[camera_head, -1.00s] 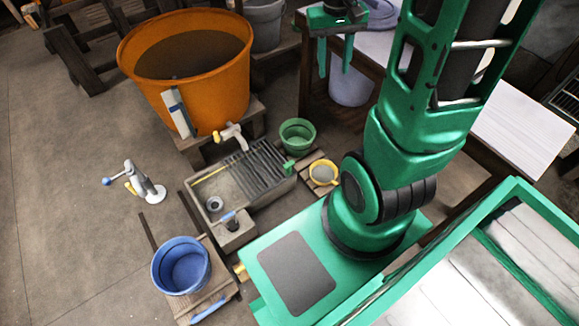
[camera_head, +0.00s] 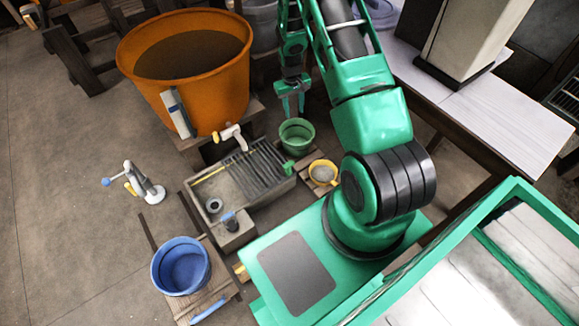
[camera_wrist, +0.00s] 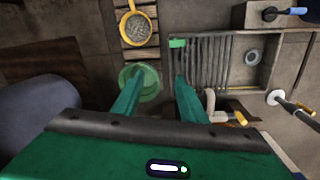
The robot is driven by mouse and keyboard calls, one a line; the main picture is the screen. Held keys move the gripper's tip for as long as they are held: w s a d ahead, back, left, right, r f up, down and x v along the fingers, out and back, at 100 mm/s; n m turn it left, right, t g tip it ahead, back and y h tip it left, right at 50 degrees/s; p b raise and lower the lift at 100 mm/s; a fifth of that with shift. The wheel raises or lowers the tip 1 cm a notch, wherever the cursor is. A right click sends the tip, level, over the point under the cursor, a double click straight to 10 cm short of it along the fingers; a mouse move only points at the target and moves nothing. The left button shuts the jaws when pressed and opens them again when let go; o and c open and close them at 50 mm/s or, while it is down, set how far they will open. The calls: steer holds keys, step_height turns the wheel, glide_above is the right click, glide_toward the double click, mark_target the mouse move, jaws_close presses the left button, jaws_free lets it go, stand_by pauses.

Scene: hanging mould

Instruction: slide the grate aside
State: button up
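The grate (camera_head: 258,168) is a set of dark parallel bars lying over the right part of a grey stone basin (camera_head: 226,217). It has a small green handle (camera_head: 289,166) at its right end. In the wrist view the grate (camera_wrist: 203,62) lies beyond my fingers, with the green handle (camera_wrist: 178,43) at its upper left corner. My gripper (camera_head: 291,112) is above and behind the green bucket, to the upper right of the grate. In the wrist view my gripper (camera_wrist: 156,78) shows two green fingers spread apart with nothing between them.
A green bucket (camera_head: 297,136) stands beside the grate's handle end, with a yellow pan (camera_head: 323,173) near it. An orange tub (camera_head: 150,75) with a white tap (camera_head: 229,134) stands behind the basin. A blue bucket (camera_head: 181,266) is at the front left.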

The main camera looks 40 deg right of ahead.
step_height(320, 180, down, 13)
steer(key=a, duration=0.2)
steer(key=n, duration=0.1)
glide_above(288, 164)
steer(key=shift+y, duration=0.4)
step_height(288, 164, down, 12)
steer(key=shift+s+d+f, duration=0.1)
step_height(288, 164, down, 10)
steer(key=shift+f, duration=0.25)
